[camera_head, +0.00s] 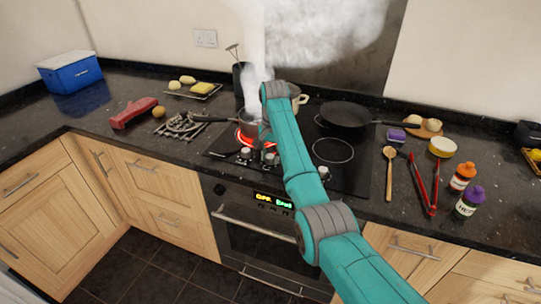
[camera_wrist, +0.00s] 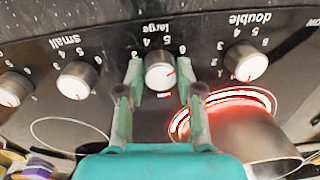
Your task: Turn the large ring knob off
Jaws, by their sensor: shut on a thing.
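The large ring knob (camera_wrist: 160,72), silver with a white face and a red pointer line, sits under an upside-down "large" label in the wrist view. Its pointer slants to the right, and a small red light shows beside it. My gripper (camera_wrist: 160,80) has one finger on each side of this knob and is shut on it. The double knob (camera_wrist: 243,64) is to the right and the small knob (camera_wrist: 77,79) to the left. In the head view my arm hides most of the gripper.
A saucepan (camera_head: 248,122) stands on a glowing red ring, close beside my gripper, with thick steam (camera_head: 320,30) rising. A black frying pan (camera_head: 345,114) is on the hob's back right. Red tongs (camera_head: 434,185), a wooden spoon (camera_head: 389,172) and bottles lie or stand to the right.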

